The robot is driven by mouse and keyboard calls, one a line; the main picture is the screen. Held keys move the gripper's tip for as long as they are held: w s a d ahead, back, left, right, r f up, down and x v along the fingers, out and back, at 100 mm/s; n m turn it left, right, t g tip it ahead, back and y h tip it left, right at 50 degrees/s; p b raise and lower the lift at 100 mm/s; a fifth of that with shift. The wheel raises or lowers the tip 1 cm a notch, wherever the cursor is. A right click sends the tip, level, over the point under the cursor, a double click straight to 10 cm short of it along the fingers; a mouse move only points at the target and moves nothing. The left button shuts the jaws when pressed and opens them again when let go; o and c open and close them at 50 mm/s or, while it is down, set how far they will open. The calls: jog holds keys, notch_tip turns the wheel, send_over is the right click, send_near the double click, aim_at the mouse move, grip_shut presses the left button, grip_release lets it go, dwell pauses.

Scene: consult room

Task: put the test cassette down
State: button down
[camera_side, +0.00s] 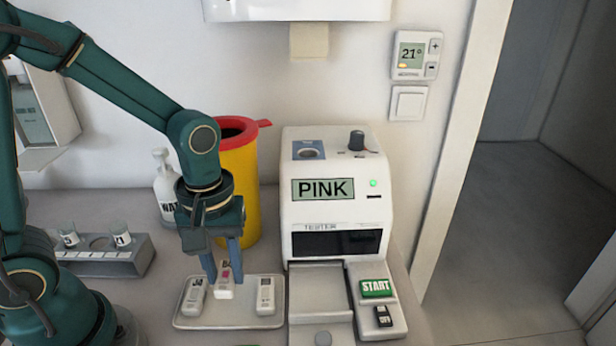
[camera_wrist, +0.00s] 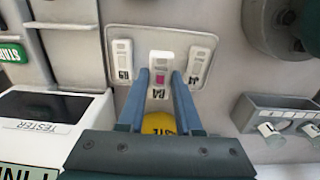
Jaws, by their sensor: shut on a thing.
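My gripper (camera_side: 226,274) is shut on a white test cassette (camera_side: 224,289) with a pink window. In the wrist view the fingers (camera_wrist: 160,88) close on both sides of this cassette (camera_wrist: 160,62), and its lettering is upside down. It is over the middle of a pale tray (camera_side: 230,322), between two other white cassettes, one at left (camera_side: 193,297) and one at right (camera_side: 265,296). The tray also shows in the wrist view (camera_wrist: 141,32). I cannot tell whether the held cassette touches the tray.
The tester (camera_side: 336,215) with display PINK, a green light and an extended drawer (camera_side: 319,290) stands right of the tray. A START button (camera_side: 376,288) is beside the drawer. A yellow bin (camera_side: 240,190), white bottle (camera_side: 164,185) and grey vial rack (camera_side: 110,262) stand behind and left.

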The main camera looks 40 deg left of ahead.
aim_at(226, 275)
jog(key=shift+f, duration=2)
jog(key=shift+f, duration=0.15)
jog(key=c, duration=0.6)
grip_release()
